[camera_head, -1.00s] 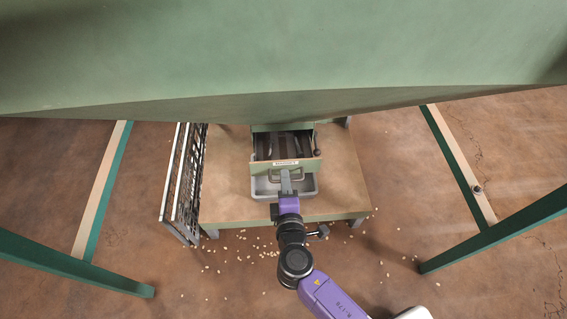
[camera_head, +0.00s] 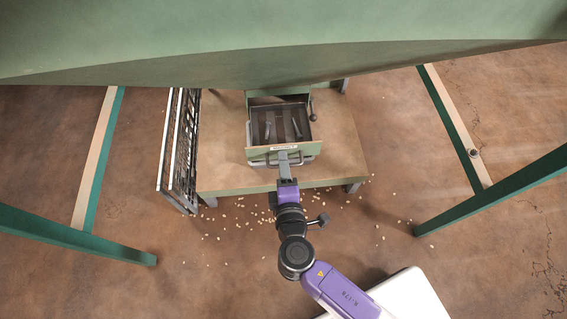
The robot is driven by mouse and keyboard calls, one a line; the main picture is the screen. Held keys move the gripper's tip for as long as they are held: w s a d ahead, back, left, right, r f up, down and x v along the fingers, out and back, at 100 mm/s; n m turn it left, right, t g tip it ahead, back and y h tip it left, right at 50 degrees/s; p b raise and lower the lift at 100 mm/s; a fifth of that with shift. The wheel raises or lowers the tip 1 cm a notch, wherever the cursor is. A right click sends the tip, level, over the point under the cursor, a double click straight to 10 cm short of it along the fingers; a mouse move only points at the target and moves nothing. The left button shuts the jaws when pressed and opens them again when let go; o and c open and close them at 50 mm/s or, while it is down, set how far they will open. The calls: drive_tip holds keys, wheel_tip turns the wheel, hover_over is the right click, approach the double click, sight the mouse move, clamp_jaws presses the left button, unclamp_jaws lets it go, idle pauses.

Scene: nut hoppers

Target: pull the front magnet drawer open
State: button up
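The front magnet drawer (camera_head: 262,156) sticks out of the green housing under the hopper. It has a pale green front with a small white label, and its open top shows a dark interior with metal bars (camera_head: 267,126). Its grey bar handle (camera_head: 307,159) is on the front face. My gripper (camera_head: 284,158) reaches the handle from the near side and appears closed on its middle. The fingertips are small and partly merge with the handle.
The drawer is above a brown table (camera_head: 222,150). A black rack (camera_head: 181,150) stands along the table's left side. A dark knob (camera_head: 312,115) sits right of the drawer. Nuts (camera_head: 240,221) lie scattered on the floor. Green posts (camera_head: 75,257) flank both sides.

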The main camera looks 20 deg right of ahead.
drive_tip(key=p+v, duration=0.1)
drive_tip(key=v, duration=0.7)
drive_tip(key=shift+p, duration=0.3)
idle(0.4)
